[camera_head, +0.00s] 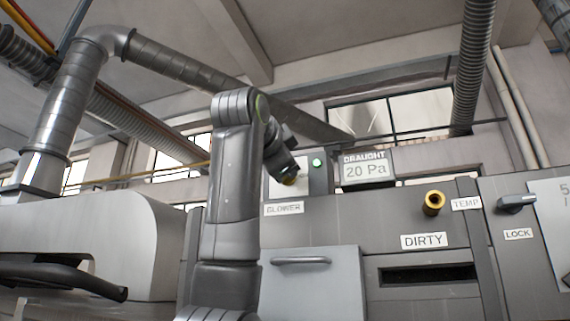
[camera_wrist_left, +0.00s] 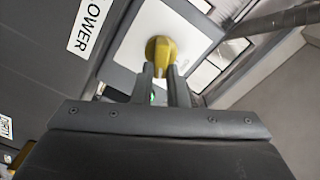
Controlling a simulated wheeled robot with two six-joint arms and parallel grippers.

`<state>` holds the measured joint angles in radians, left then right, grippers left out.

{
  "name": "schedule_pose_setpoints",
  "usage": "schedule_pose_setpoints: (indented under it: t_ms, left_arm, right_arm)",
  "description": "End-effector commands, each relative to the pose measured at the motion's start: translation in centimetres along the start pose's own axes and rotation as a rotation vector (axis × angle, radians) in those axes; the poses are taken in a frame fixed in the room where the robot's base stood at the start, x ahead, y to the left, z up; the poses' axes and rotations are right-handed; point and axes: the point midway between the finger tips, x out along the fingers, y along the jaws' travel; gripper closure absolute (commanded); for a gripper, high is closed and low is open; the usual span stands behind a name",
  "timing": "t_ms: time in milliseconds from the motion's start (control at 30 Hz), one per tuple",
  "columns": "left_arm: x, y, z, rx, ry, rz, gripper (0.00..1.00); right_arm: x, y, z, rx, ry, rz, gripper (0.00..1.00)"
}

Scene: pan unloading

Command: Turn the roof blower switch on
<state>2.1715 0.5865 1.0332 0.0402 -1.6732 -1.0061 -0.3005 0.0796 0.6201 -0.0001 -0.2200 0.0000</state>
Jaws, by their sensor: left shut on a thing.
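The blower switch is a yellow knob (camera_wrist_left: 160,50) on a white plate (camera_wrist_left: 183,35), beside the BLOWER label (camera_wrist_left: 88,25) in the left wrist view. In the head view the knob (camera_head: 290,181) is mostly hidden by my left gripper (camera_head: 286,172), above the BLOWER label (camera_head: 284,209). My left gripper also shows in the wrist view (camera_wrist_left: 164,72), its two fingers shut on the knob. A green lamp (camera_head: 316,162) to the right of the switch is lit. My right gripper is not in view.
A DRAUGHT display (camera_head: 365,169) reads 20 Pa. A brass fitting (camera_head: 434,203) sits above the DIRTY label (camera_head: 424,240) and its dark slot (camera_head: 428,275). A LOCK handle (camera_head: 516,203) is at the right. A door handle (camera_head: 300,261) sticks out below the BLOWER label.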

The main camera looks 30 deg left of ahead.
Motion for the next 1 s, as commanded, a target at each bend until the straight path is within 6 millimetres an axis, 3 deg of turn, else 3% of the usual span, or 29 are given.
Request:
schedule_pose_setpoints:
  t_ms: [500, 1000]
  left_arm:
    - [0.04, 0.66, 0.11, 0.403, 0.001, 0.002, 1.00]
    - [0.06, 0.85, 0.21, 0.524, 0.001, 0.004, 1.00]
  right_arm:
    - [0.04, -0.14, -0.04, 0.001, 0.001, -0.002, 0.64]
    - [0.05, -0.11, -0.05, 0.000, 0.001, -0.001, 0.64]
